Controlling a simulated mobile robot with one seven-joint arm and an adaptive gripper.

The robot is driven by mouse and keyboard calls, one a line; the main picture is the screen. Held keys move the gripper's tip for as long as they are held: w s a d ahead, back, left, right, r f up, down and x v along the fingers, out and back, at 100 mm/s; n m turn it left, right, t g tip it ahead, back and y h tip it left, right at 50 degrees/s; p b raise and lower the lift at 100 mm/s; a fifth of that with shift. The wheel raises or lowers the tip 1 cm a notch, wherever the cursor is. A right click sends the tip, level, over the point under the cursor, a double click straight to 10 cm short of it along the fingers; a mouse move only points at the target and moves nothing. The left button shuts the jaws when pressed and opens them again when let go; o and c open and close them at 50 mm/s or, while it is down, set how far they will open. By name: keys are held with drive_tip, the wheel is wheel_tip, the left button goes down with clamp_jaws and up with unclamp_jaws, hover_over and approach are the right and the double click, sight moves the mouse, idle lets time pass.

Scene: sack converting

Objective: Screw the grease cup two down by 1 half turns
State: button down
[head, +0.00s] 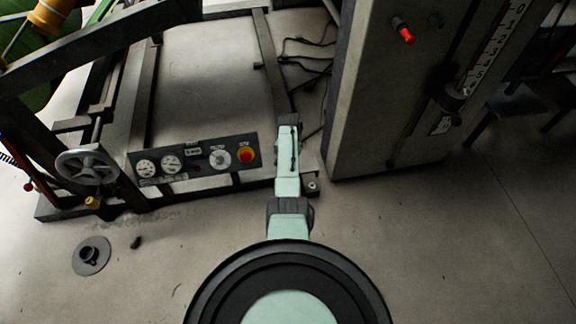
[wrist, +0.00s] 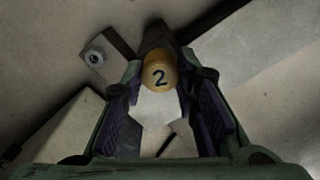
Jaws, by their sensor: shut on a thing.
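Grease cup two (wrist: 159,72) is a round yellow cap with a black "2" on it, at the top middle of the wrist view. A dark block or fitting lies just behind it. My gripper (wrist: 160,88) has a finger on each side of the cup and is shut on it. The cup's threads and seat are hidden. In the head view my arm covers the cup and the fingertips.
A control panel with gauges and a red button (head: 244,154) sits left of my arm. A tall grey cabinet (head: 385,80) stands close on the right. A handwheel (head: 87,166) and a brass-coloured cup (head: 93,203) are farther left. Floor at lower right is clear.

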drive_tip(key=shift+s, duration=0.1)
drive_tip(key=c, duration=1.2)
unclamp_jaws()
drive_tip(key=shift+c, duration=0.2)
wheel_tip(320, 180, up, 12)
